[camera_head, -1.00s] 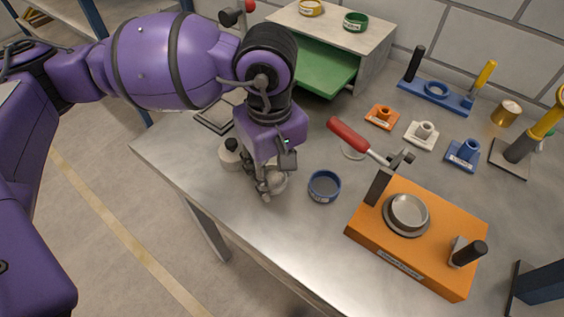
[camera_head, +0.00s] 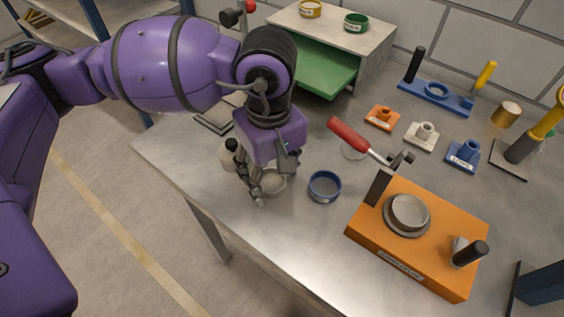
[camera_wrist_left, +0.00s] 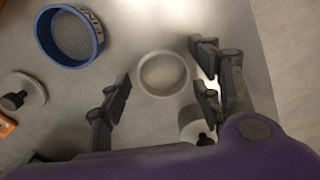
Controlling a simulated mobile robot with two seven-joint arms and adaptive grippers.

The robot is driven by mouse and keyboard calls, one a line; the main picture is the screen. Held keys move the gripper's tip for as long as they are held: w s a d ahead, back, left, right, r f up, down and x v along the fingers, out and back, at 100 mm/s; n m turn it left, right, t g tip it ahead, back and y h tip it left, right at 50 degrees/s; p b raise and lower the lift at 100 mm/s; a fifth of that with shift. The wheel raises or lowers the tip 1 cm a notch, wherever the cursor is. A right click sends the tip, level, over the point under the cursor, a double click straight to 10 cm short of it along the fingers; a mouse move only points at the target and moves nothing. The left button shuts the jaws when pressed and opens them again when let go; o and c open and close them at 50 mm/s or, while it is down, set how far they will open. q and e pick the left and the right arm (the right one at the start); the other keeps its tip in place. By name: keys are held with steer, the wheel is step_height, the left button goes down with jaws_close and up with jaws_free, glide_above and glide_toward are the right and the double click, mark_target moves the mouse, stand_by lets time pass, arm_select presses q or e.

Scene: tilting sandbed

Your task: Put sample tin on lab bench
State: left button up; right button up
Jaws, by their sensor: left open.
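The sample tin seems to be the small round pale-grey dish (camera_head: 273,183) on the steel lab bench (camera_head: 305,237), near its front left edge. In the left wrist view the dish (camera_wrist_left: 163,74) lies flat and upright, its whole rim visible. My left gripper (camera_head: 268,182) is low over it, pointing down. In the wrist view its open fingers (camera_wrist_left: 160,76) stand on both sides of the dish with visible gaps, not gripping it. In the head view the fingers hide part of the dish. My right gripper is not in view.
A blue-rimmed sieve (camera_head: 324,186) stands just right of the dish. A white bottle with a black cap (camera_wrist_left: 193,124) is close beside one finger. An orange block (camera_head: 362,229) with a metal bowl lies further right. A red-handled tool (camera_head: 352,135) lies behind. The front bench strip is clear.

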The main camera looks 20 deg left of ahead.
mark_target(273, 184)
arm_select(q)
step_height(273, 184, up, 12)
stand_by(0.4)
